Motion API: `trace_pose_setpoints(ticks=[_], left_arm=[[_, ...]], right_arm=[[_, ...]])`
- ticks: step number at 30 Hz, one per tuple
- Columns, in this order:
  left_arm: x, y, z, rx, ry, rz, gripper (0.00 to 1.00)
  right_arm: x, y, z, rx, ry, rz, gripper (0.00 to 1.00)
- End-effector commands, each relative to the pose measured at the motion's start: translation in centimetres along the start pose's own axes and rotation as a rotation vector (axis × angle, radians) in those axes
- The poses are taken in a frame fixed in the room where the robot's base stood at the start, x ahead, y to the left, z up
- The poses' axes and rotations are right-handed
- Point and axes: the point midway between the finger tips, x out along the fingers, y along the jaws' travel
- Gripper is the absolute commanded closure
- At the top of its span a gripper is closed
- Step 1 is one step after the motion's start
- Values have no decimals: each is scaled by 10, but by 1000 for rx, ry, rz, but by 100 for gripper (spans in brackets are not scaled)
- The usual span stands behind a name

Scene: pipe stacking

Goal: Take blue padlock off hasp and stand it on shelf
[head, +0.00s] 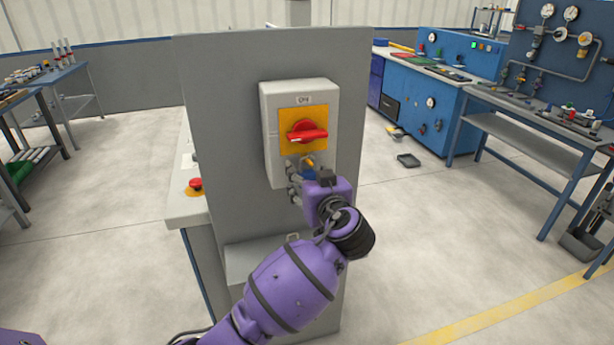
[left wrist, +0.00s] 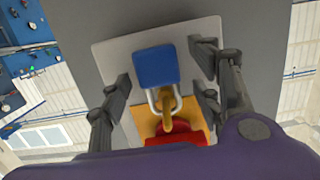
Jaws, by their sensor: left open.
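The blue padlock (left wrist: 155,66) hangs from the yellow hasp (left wrist: 168,112); its silver shackle passes around the hasp in the left wrist view. In the head view the padlock (head: 308,174) is mostly hidden by my left gripper (head: 300,182), below the red switch handle (head: 307,132). My left gripper is open, with one finger on each side of the padlock body. In the left wrist view gaps show between the fingers and the padlock. A grey shelf-like ledge (head: 250,262) juts from the panel below, partly behind my left arm. My right gripper is not in view.
The switch box (head: 268,130) is fixed to a tall grey panel (head: 222,90). A red button (head: 195,184) sits on a side surface left of the panel. Blue workbenches (head: 445,90) stand at the back right. Open floor lies to both sides.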

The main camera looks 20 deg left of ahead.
Motion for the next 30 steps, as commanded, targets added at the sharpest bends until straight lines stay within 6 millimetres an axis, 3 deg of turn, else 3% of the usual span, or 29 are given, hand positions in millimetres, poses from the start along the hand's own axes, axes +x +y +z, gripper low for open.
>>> trace_pose_setpoints(ticks=[3,15,30], left_arm=[[0,0,1,0,-1,0,42],[-1,0,0,0,0,1,93],[-9,1,-12,-1,-4,3,93]], right_arm=[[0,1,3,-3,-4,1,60],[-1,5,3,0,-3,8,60],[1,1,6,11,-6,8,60]])
